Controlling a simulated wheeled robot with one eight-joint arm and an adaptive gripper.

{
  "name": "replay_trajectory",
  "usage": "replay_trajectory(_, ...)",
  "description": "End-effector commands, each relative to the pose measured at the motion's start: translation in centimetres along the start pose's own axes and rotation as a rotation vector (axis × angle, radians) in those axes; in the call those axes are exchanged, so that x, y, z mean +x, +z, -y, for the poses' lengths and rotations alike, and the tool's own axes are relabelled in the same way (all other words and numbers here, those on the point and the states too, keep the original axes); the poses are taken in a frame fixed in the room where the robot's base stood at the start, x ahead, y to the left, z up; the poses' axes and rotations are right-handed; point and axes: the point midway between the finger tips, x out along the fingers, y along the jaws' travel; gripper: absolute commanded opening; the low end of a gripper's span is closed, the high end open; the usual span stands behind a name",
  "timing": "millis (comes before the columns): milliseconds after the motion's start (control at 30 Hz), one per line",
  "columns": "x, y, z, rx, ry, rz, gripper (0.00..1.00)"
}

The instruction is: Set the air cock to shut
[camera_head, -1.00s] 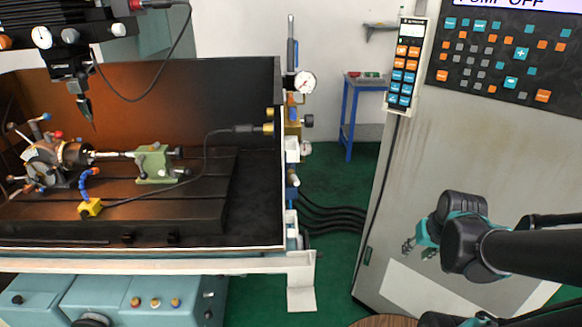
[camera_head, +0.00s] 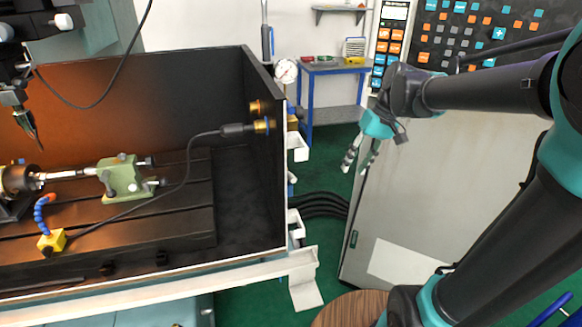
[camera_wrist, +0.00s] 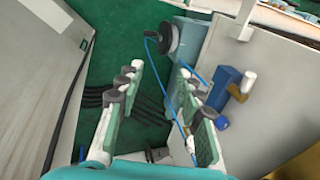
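My gripper (camera_head: 358,162) hangs beside the cabinet's left edge in the head view, right of the machine's end wall, with air between. In the wrist view its two fingers (camera_wrist: 159,72) are spread apart with nothing between them. A blue valve-like fitting (camera_wrist: 222,88) with a pale-capped end and a brown part shows right of the fingers, on the grey panel; it may be the air cock. Its lever position is too small to tell. In the head view a round white gauge (camera_head: 286,71) sits on the end wall; the fittings below it are partly hidden by the wall edge.
The control cabinet (camera_head: 420,195) stands close right of my gripper. Black hoses (camera_head: 322,205) run across the green floor below. A blue-legged table (camera_head: 335,85) is behind. White brackets (camera_head: 297,148) jut from the machine's end. A round wooden top (camera_head: 350,308) is at the front.

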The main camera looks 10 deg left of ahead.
Motion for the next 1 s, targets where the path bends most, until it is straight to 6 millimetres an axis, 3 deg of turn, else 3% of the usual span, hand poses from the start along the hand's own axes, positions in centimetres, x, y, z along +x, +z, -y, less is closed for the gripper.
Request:
replay_trajectory(300,-8.6,-4.9,9.1,-0.209,-0.216,0.166,0.37)
replay_trajectory(467,-10.6,-5.5,11.3,-0.263,-0.269,0.203,0.37)
replay_trajectory(667,-9.2,-5.1,11.9,-0.270,-0.276,0.207,0.37)
replay_trajectory(1000,-3.0,-3.6,13.4,-0.270,-0.275,0.207,0.37)
